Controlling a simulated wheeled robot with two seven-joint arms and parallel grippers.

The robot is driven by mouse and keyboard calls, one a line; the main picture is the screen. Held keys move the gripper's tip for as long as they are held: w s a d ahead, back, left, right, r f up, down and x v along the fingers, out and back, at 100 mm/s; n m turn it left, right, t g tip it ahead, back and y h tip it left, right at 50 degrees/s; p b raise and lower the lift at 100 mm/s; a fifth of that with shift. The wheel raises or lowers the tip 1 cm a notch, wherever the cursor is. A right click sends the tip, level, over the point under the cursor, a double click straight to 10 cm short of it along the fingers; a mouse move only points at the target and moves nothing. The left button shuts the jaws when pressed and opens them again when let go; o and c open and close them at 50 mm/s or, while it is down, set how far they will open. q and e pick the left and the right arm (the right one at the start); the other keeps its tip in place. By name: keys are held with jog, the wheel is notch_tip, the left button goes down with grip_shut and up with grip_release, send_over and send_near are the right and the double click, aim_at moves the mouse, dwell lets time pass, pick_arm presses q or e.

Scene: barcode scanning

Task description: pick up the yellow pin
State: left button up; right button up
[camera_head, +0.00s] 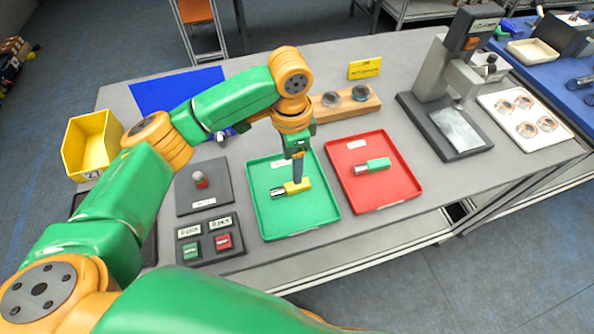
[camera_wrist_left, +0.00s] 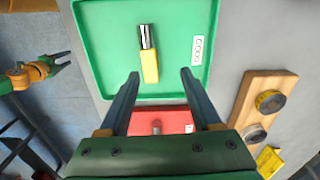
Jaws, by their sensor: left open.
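The yellow pin (camera_head: 297,187) lies in the green tray (camera_head: 262,222), its yellow handle to the right and its silver-and-black end to the left. In the left wrist view the yellow pin (camera_wrist_left: 150,66) lies ahead of the fingertips, closer to the left-hand finger. My left gripper (camera_head: 297,178) is open and empty, pointing down over the pin; the head view does not clearly show whether it touches. It also shows in the left wrist view (camera_wrist_left: 160,74). My right gripper (camera_wrist_left: 58,63) shows at the left of the wrist view with its jaws apart and empty.
A red tray (camera_head: 401,190) with a green pin (camera_head: 375,165) sits right of the green tray. A wooden block (camera_head: 361,105) stands behind them. A dark pad (camera_head: 215,205) and a button box (camera_head: 234,249) lie left. A scanner stand (camera_head: 415,109) stands at the right.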

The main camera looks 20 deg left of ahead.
aim_at(291, 185)
pick_arm(q)
jog(key=s+f, duration=0.1)
jog(key=f, duration=0.1)
jog(key=s+f+p, duration=0.1)
jog(key=f, duration=0.1)
jog(key=shift+s+d, duration=0.15)
jog(key=shift+s, duration=0.15)
jog(key=shift+w+f, duration=0.1)
jog(key=shift+f, duration=0.25)
jog(key=shift+w+f, duration=0.2)
jog(key=shift+w, duration=0.15)
jog(key=shift+s+r, duration=0.1)
jog(key=shift+s, duration=0.1)
grip_shut()
jog(key=shift+w, duration=0.15)
